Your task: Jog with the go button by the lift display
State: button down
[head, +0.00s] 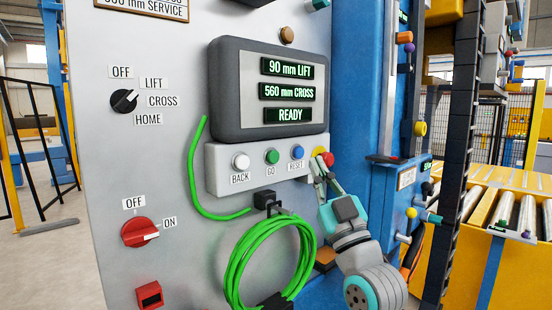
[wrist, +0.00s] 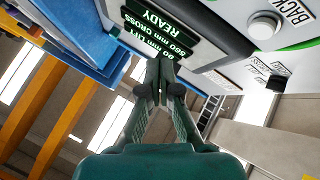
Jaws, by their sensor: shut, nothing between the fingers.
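The lift display (head: 225,95) is a dark panel reading 90 mm LIFT, 560 mm CROSS and READY. It also shows upside down in the wrist view (wrist: 165,30). The green go button (head: 272,156) sits below it, between the white back button (head: 240,161) and the blue reset button (head: 298,152). My gripper (head: 322,168) is shut and empty at the strip's right end, right of the go button, partly in front of a red button with yellow (head: 326,157). In the wrist view its closed fingertips (wrist: 160,72) overlap the display's edge. I cannot tell whether they touch anything.
A black selector (head: 123,101) and a red off/on switch (head: 141,233), its mark toward ON, are on the cabinet's left. A green cable coil (head: 262,262) hangs below the buttons. A blue column (head: 355,80) stands right. Space before the go button looks clear.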

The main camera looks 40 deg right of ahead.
aim_at(274, 157)
jog(key=shift+w+a, duration=0.2)
jog(key=shift+w, duration=4.2)
jog(key=shift+w, duration=0.1)
jog(key=shift+w, duration=0.3)
